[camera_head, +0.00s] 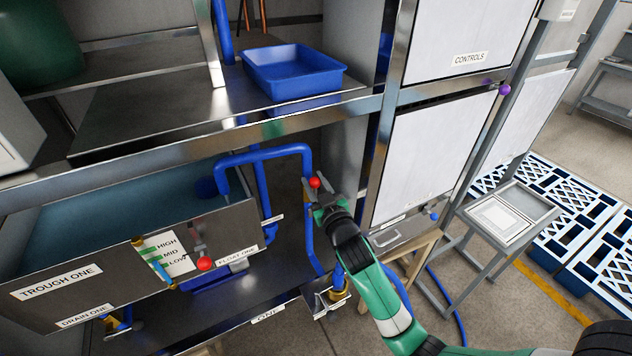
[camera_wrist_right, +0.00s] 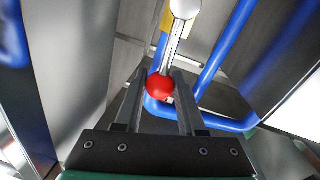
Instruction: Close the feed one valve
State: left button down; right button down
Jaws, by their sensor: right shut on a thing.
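The valve's red ball knob (camera_head: 315,183) shows beside the blue feed pipe (camera_head: 308,240), at the centre of the head view. My right gripper (camera_head: 322,196) is at this knob. In the right wrist view, the red knob (camera_wrist_right: 160,86) sits between the fingers of my right gripper (camera_wrist_right: 160,97), which is shut on it. A silver lever (camera_wrist_right: 176,45) runs from the knob to a rounded silver end, with a yellow part behind it. No label for this valve is readable. My left gripper is not in view.
The trough one (camera_head: 220,225), with another red knob (camera_head: 204,263) on its front, stands to the left. A blue tray (camera_head: 292,70) sits on the shelf above. The controls panel (camera_head: 455,40) and a cabinet panel (camera_head: 430,150) are to the right of the gripper.

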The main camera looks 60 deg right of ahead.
aim_at(303, 189)
jog(key=w+a+f+n+t+b, duration=0.1)
jog(key=w+a+f+n+b, duration=0.1)
jog(key=n, duration=0.7)
jog(key=w+a+f+n+t+b, duration=0.1)
jog(key=a+f+n, duration=0.3)
jog(key=n, duration=0.5)
jog(key=shift+w+f+n+y+b, duration=0.35)
jog(key=shift+w+f, duration=0.3)
jog(key=shift+f, duration=0.55)
jog(key=c, duration=0.5)
grip_release()
jog(key=shift+a, duration=0.1)
jog(key=v, duration=1.1)
jog(key=shift+s, duration=0.25)
jog(key=shift+a, duration=0.1)
